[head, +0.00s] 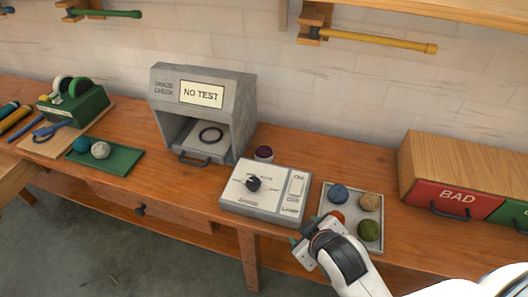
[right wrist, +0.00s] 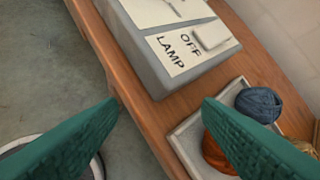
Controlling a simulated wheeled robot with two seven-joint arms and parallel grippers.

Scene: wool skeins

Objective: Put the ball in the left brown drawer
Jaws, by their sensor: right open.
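The white tray (head: 343,228) at the right holds a blue ball (head: 338,193), a tan ball (head: 369,201), a green ball (head: 369,229) and an orange ball (head: 337,215). My right gripper (head: 302,246) is open and empty at the tray's near left edge. In the right wrist view its teal fingers (right wrist: 160,104) are apart, and the right one partly covers the orange ball (right wrist: 217,156). The blue ball (right wrist: 259,104) shows beyond it. A wooden cabinet (head: 465,160) has a red drawer marked BAD (head: 452,198) and a cut-off green one (head: 511,214), both shut. My left gripper is not in view.
A grey checker (head: 205,110) reads NO TEST. A green mat (head: 122,160) holds two balls. The bench has a brown knobbed drawer (head: 160,215).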

